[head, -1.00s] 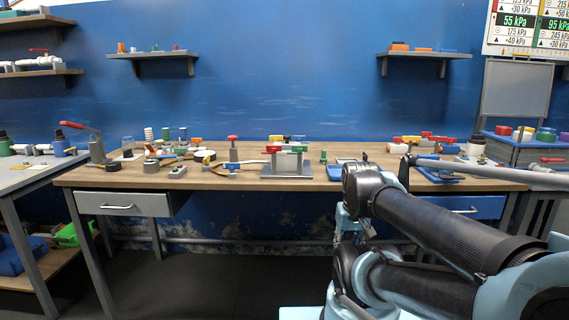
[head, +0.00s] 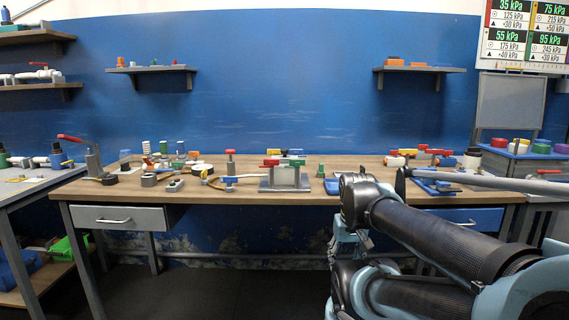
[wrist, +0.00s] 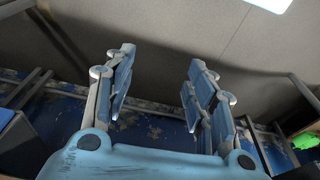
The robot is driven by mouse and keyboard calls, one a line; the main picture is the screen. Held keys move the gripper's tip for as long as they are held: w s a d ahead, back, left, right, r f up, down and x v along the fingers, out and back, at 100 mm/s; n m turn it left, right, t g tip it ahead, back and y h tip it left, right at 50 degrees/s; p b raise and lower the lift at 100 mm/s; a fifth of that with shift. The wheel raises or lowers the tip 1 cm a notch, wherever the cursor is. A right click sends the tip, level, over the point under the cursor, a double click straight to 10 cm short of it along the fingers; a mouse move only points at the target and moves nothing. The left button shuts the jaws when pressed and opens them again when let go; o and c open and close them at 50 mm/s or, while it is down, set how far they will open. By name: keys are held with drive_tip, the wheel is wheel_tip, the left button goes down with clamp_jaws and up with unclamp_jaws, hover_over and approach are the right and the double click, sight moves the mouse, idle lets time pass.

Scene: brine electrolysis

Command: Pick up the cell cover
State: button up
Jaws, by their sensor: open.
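I cannot tell for sure which piece is the cell cover; the parts on the workbench (head: 330,199) are small in the head view, and the wrist view shows none of them. My gripper (wrist: 160,80) is open and empty in the wrist view, with its two blue-grey fingers wide apart. Behind the fingers are grey floor and the worn blue wall, with no workpiece between them. In the head view my arm reaches in from the lower right, its bent part in front of the bench's right half.
A grey valve stand (head: 284,180) with coloured handles is mid-bench. A red-handled clamp (head: 93,160) stands at the left end, with several small parts between. A blue tray (head: 332,186) lies near my arm. A side table (head: 20,190) adjoins left. Floor in front is clear.

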drive_tip(key=w+a+r+m+g+y, duration=0.15)
drive_tip(key=w+r+m, duration=0.25)
drive_tip(key=w+r, duration=0.6)
drive_tip(key=w+a+r+m+t+y, duration=0.1)
drive_tip(key=w+a+r+m, duration=0.35)
drive_tip(key=r, duration=0.85)
drive_tip(key=m+g+y, duration=0.2)
drive_tip(key=m, duration=0.8)
approach(285, 151)
drive_tip(key=shift+t, duration=0.25)
drive_tip(key=x, duration=0.3)
drive_tip(key=w+x, duration=0.1)
drive_tip(key=x, duration=0.6)
drive_tip(key=shift+w+f, duration=0.2)
drive_tip(key=shift+f, duration=0.1)
drive_tip(key=c, duration=1.2)
